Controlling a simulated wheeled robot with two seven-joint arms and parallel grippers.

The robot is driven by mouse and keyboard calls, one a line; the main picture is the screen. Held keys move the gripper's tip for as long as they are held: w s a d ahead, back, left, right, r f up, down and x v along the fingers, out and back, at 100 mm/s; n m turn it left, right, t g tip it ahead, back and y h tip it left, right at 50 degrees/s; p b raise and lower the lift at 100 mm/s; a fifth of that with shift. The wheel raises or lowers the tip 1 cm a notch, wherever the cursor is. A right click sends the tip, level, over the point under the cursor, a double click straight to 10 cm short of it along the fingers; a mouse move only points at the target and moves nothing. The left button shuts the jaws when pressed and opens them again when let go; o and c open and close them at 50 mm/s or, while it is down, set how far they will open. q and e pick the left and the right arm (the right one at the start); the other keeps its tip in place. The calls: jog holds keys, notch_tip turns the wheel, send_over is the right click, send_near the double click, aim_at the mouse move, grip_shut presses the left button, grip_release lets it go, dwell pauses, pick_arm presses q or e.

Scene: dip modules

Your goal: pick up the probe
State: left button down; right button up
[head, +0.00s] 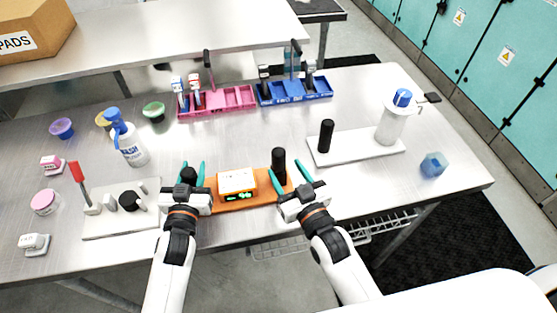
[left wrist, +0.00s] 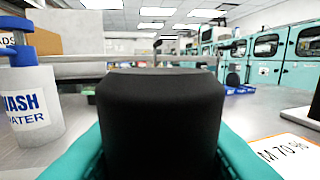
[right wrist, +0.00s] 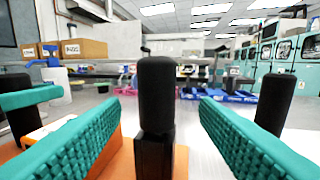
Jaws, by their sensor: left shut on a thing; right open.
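An orange module base (head: 262,186) lies near the table's front edge. It carries an orange and white box (head: 237,181) with a green display; I cannot tell for certain that this is the probe. A black handle stands at each end. My left gripper (head: 191,168) is shut on the left black handle (head: 188,176), which fills the left wrist view (left wrist: 160,120). My right gripper (head: 284,168) is open, its fingers either side of the upright right black handle (head: 278,157). In the right wrist view this handle (right wrist: 156,95) stands between the fingers with gaps on both sides.
A white plate (head: 350,151) with a black handle and blue-capped bottle stands to the right. A pale plate (head: 122,222) with a red-handled part lies left. Pink (head: 217,111) and blue (head: 310,97) racks, a wash bottle (head: 131,148) and small cups stand behind. The table middle is clear.

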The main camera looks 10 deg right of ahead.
aim_at(275, 156)
jog(key=x, duration=0.6)
jog(key=shift+w+a, duration=0.15)
jog(key=shift+a, duration=0.05)
jog(key=shift+c, duration=0.6)
jog(key=c, duration=1)
jog(key=shift+o, duration=0.2)
jog(key=shift+r, duration=0.1)
notch_tip(275, 156, up, 10)
pick_arm(q)
jog(key=c, duration=1)
grip_release()
jog(key=shift+o, duration=0.2)
